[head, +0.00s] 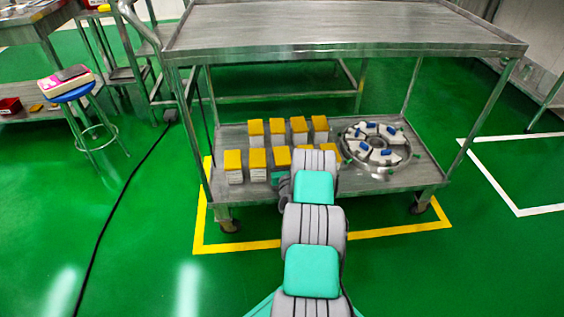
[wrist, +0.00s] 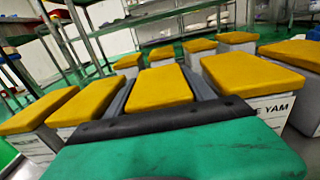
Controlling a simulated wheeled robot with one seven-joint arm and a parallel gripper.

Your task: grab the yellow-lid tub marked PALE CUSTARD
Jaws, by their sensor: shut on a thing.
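Several white tubs with yellow lids stand in two rows on the lower shelf of the steel cart in the head view, such as one at the front left (head: 233,162). In the wrist view my gripper (wrist: 158,72) is shut on a yellow-lid tub (wrist: 157,90), with a dark finger on each side of it. The held tub's label is hidden, so I cannot read its marking. A tub on the right (wrist: 262,76) shows lettering ending in "E YAM". In the head view my arm hides the gripper and part of the front row.
The steel cart's lower shelf (head: 258,194) has its top deck (head: 340,28) above it. A round tray (head: 378,172) with white and blue pieces sits right of the tubs. Neighbouring tubs (wrist: 85,103) stand close to the held one. A stool (head: 68,93) is at left.

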